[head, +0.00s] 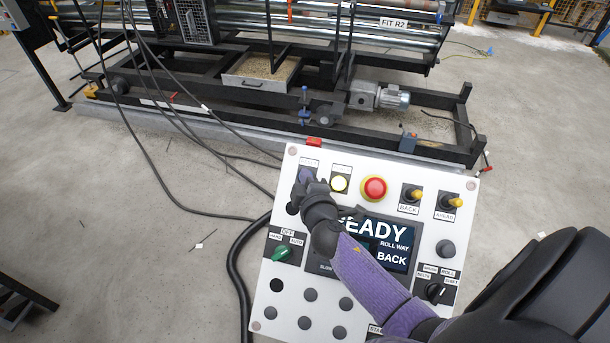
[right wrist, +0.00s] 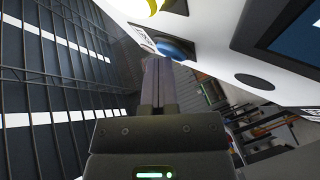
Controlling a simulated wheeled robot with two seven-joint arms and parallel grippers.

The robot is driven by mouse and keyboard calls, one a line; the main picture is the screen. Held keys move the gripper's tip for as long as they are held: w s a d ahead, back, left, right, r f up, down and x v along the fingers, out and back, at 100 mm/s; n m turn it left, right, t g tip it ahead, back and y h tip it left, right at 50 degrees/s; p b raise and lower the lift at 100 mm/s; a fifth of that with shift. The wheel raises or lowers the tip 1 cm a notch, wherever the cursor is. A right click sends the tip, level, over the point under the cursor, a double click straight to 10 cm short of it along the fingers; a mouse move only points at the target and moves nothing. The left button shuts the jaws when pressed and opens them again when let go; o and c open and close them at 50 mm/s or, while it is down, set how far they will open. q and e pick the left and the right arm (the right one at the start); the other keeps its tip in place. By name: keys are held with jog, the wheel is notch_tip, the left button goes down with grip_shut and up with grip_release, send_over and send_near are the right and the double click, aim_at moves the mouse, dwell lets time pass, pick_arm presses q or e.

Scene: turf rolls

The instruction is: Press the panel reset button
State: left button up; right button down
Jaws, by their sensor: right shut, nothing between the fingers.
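The white control panel (head: 392,166) fills the lower middle of the head view, tilted towards me. Its reset label is at the top left. My left gripper is not in view.
Right of the reset button are a lit yellow-white button (head: 339,184) and a red stop button (head: 374,188). Below is a display (head: 390,259) reading READY and BACK, partly behind my arm. Cables run left of the panel; a roller machine (head: 250,115) stands behind.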

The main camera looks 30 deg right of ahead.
jog(key=shift+s+a+r+p, duration=0.3)
jog(key=shift+r+p, duration=0.3)
jog(key=shift+s+a, duration=0.1)
pick_arm(q)
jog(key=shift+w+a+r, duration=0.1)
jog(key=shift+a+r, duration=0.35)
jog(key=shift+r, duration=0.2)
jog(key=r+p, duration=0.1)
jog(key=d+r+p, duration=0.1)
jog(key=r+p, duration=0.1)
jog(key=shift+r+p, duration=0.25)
jog(key=shift+p, duration=0.05)
pick_arm(e)
jog(key=r, duration=0.1)
jog(key=s+a+r, duration=0.2)
jog(key=shift+a+r, duration=0.2)
jog(key=shift+r, duration=0.2)
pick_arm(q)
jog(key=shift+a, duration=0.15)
